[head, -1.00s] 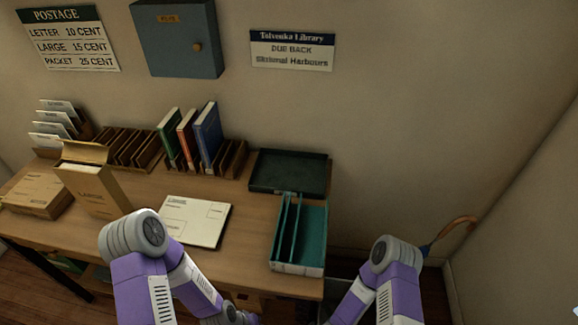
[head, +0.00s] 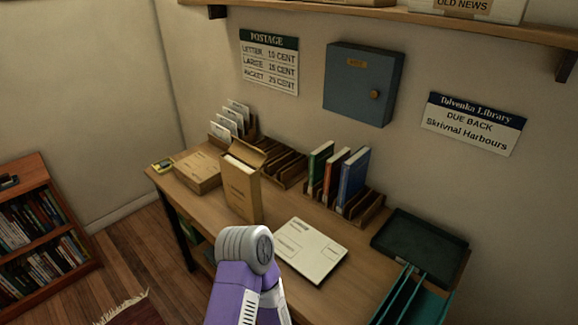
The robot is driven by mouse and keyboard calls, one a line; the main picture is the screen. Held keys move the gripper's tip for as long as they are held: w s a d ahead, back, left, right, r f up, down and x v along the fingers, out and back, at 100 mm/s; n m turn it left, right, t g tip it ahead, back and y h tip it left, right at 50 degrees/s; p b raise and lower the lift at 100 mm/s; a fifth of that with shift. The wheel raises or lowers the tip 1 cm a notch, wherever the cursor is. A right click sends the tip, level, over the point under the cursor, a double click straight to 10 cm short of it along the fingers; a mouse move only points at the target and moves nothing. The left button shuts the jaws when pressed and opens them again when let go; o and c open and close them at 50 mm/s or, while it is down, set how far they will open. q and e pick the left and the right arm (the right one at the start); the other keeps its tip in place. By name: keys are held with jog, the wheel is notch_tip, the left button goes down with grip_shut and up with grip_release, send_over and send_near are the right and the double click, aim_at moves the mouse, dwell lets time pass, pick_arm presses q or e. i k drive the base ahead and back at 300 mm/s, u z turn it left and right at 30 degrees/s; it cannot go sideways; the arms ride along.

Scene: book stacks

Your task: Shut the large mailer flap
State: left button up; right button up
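The large mailer (head: 241,187) is a tan cardboard box standing upright on the desk, left of the middle. Its flap (head: 247,153) stands open at the top, raised along the back side, and white contents show in the opening. My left arm comes in from the bottom, in front of the desk and below the mailer. Only its purple and grey links show, apart from the mailer. Neither gripper is in view.
A flat tan box (head: 198,172) lies left of the mailer. A white parcel (head: 311,250) lies to its right. Behind are a slotted wooden rack (head: 284,170) and upright books (head: 353,179). A dark tray (head: 414,240) and teal divided bin (head: 411,300) are at the right. A bookcase (head: 40,225) stands left.

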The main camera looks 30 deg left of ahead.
aim_at(252, 154)
jog(key=k, duration=0.5)
jog(key=u, duration=2.65)
jog(key=i, duration=1.75)
jog(key=z, duration=1.9)
